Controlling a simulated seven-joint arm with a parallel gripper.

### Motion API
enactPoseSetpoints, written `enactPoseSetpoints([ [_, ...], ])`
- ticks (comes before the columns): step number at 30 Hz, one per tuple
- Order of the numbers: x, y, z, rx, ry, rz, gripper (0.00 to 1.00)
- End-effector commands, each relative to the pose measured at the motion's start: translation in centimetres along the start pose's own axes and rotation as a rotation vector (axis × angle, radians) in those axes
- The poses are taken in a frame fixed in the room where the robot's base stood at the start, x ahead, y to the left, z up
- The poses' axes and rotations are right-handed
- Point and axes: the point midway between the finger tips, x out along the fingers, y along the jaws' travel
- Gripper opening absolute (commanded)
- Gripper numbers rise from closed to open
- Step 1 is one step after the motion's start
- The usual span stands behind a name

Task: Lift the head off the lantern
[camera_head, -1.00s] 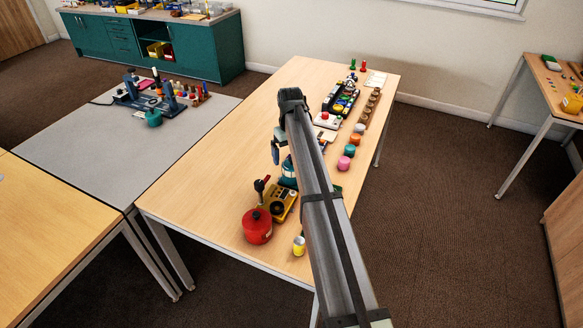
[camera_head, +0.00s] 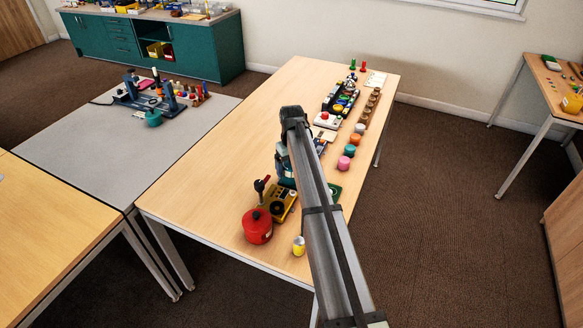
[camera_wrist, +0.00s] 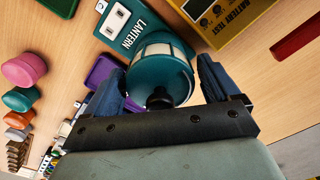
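The teal lantern (camera_wrist: 163,50) with pale panels shows in the wrist view, seen from above, with a dark knob on its top. A teal plate marked LANTERN (camera_wrist: 128,30) lies beside it. My gripper (camera_wrist: 162,66) is open, with one finger on each side of the lantern's head. The gaps look small; I cannot tell whether either finger touches. In the head view the lantern (camera_head: 287,176) is mostly hidden by my gripper (camera_head: 281,163) and arm.
A yellow battery tester (camera_head: 279,204) and a red pot (camera_head: 257,227) stand close to the lantern on its near side. Pink (camera_head: 344,163) and other coloured knobs line the right edge. The table's left half (camera_head: 215,160) is clear.

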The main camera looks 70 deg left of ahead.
Motion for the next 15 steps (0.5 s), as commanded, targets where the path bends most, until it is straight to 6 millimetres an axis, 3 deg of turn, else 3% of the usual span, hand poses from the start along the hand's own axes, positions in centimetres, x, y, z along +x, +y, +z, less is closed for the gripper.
enactPoseSetpoints([
  [15, -0.04, 0.00, -0.01, 0.000, 0.000, 0.000, 0.43],
])
